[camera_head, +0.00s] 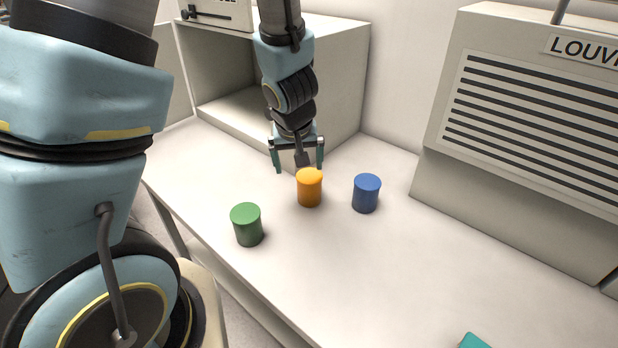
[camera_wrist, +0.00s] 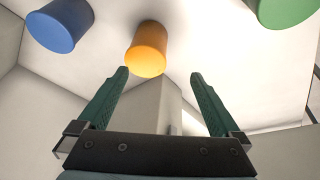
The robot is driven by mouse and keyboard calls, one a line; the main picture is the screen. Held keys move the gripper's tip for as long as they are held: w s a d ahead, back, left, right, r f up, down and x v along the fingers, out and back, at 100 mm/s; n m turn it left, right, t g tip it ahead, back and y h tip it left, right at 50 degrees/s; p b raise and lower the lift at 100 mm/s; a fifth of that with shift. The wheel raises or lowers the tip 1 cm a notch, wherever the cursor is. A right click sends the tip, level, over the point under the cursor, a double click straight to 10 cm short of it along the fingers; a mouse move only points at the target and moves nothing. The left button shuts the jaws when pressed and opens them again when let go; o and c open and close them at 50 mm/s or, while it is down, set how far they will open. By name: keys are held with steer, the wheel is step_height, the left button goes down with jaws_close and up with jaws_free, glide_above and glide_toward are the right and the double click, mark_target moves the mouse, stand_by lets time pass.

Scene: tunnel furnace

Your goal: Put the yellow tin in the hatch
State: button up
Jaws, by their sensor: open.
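The yellow tin (camera_head: 309,188), orange-yellow and cylindrical, stands upright on the white table between a green tin and a blue tin. My gripper (camera_head: 298,165) is open and empty, just behind and above the yellow tin in the head view. In the wrist view the yellow tin (camera_wrist: 147,50) lies ahead of the two green fingers (camera_wrist: 158,80), roughly between their lines and apart from them. The hatch looks to be the open compartment (camera_head: 232,88) of the pale box behind my gripper; my arm hides part of its opening.
The green tin (camera_head: 247,225) stands at the front left and the blue tin (camera_head: 366,193) to the right; the wrist view also shows the blue tin (camera_wrist: 62,25) and green tin (camera_wrist: 284,10). A louvred cabinet (camera_head: 530,110) stands at right. A teal object (camera_head: 474,341) lies at the bottom edge.

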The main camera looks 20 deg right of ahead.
mark_target(309, 178)
steer(key=shift+s+d+f+y, duration=0.15)
steer(key=shift+s+d, duration=0.15)
steer(key=shift+d, duration=0.25)
steer(key=shift+s+d+f+y, duration=0.15)
steer(key=shift+s+d, duration=0.15)
steer(key=shift+d, duration=0.25)
steer(key=b+x, duration=0.3)
steer(key=x, duration=0.2)
steer(key=shift+w, duration=0.1)
steer(key=shift+b+x, duration=1.9)
steer(key=shift+x, duration=0.9)
steer(key=shift+w+d+r, duration=0.15)
steer(key=shift+t, duration=0.3)
jaws_close()
